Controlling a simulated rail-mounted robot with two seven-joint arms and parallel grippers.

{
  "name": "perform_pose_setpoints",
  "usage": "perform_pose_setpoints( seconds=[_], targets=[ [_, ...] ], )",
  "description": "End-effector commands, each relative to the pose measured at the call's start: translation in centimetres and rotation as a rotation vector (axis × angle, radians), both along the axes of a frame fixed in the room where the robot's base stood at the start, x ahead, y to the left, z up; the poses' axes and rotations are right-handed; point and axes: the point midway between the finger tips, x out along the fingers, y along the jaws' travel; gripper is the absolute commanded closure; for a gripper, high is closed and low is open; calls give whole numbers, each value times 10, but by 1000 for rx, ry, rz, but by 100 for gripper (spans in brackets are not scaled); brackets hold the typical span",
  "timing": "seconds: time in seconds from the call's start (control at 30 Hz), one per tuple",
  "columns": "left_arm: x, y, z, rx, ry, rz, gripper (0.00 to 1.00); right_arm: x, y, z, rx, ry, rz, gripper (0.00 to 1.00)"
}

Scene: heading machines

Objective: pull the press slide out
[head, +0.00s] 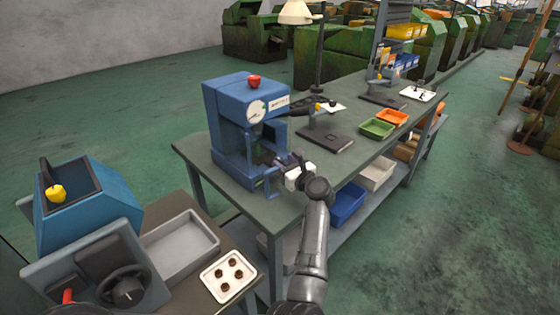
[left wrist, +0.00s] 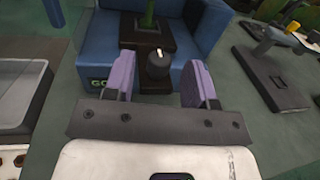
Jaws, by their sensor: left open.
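The blue press (head: 228,112), with a dial and a red knob on top, stands on the near end of the workbench. My left gripper (head: 280,164) is at its front opening. In the left wrist view, the dark press slide (left wrist: 140,35) lies in the press, with a green pin standing on it. Its round dark knob (left wrist: 158,66) sits at the near end. The left gripper's two purple fingers (left wrist: 158,80) are open, one each side of the knob, with a visible gap on both sides. In the head view the slide is mostly hidden. My right gripper is not in view.
The workbench (head: 205,160) also bears a lamp stand, a dark flat base (head: 325,138), a green bin (head: 377,129) and an orange bin (head: 393,117). A grey tray (head: 180,245) and a white tray of small dark parts (head: 228,290) are at the lower left.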

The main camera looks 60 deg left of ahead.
Motion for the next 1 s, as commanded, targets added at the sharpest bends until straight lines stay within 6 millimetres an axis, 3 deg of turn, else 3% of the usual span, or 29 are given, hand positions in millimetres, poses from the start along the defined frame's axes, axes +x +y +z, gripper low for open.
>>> perform_pose_setpoints(
  seconds=[0.3,0.67,1.0],
  targets=[
    [-2,27,0,1,0,0,49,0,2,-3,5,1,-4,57],
    [-2,30,0,0,0,-1,49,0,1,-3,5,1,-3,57],
    [-2,29,0,0,0,-1,80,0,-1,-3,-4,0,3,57]
  ],
)
